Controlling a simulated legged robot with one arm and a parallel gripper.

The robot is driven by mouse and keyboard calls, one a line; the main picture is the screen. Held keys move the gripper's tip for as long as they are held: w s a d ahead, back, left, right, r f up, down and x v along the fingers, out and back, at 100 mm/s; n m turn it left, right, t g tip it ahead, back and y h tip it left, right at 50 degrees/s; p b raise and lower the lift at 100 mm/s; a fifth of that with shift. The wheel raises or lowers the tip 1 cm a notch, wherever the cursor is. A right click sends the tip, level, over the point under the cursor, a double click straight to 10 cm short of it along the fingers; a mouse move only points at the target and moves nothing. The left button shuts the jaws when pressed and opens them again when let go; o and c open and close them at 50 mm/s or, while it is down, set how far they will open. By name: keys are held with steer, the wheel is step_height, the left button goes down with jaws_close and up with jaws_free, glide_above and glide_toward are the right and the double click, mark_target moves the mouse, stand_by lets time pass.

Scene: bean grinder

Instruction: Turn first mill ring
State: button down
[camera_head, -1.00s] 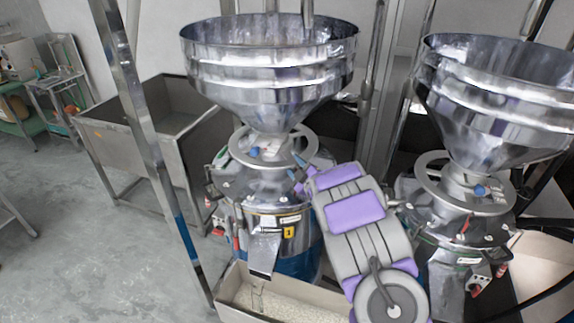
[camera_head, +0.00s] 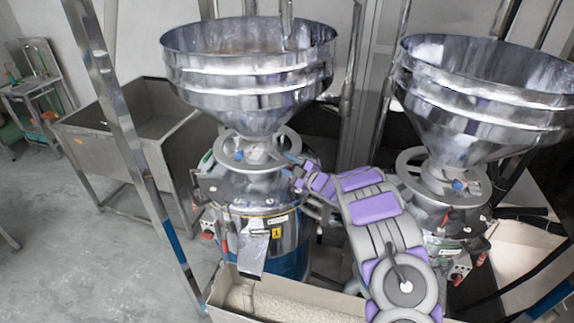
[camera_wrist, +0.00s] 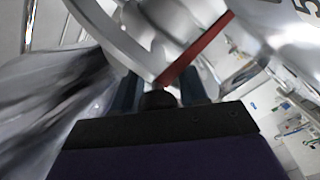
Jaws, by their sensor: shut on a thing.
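The first mill (camera_head: 280,228), with a yellow label "1", stands at left-centre in the head view under a wide steel hopper (camera_head: 245,85). Its flat metal ring (camera_head: 222,148) circles the hopper's neck and carries a small blue knob (camera_head: 239,155) in front. My gripper (camera_head: 292,168) is at the ring's right side, reached by my grey and purple arm. In the wrist view the blue fingers (camera_wrist: 162,93) are shut at the curved grey ring (camera_wrist: 120,38). A black round part (camera_wrist: 158,99) sits between them; the exact held part is unclear.
A second mill with its hopper (camera_head: 480,100) stands close at right, beside my arm. A bin of pale grains (camera_head: 221,297) is below the first mill. A slanted steel post (camera_head: 118,130) and a metal tub (camera_head: 85,150) are at left.

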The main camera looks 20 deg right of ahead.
steer(key=shift+d+r, duration=0.15)
steer(key=c, duration=1.1)
jaws_free()
steer(key=o, duration=0.3)
steer(key=shift+w+d+f, duration=0.3)
steer(key=shift+w, duration=0.1)
steer(key=shift+s+d, duration=0.1)
steer(key=shift+s, duration=0.65)
steer(key=v, duration=1.6)
steer(key=shift+d, duration=0.2)
steer(key=shift+w+d, duration=0.1)
steer(key=shift+d, duration=0.05)
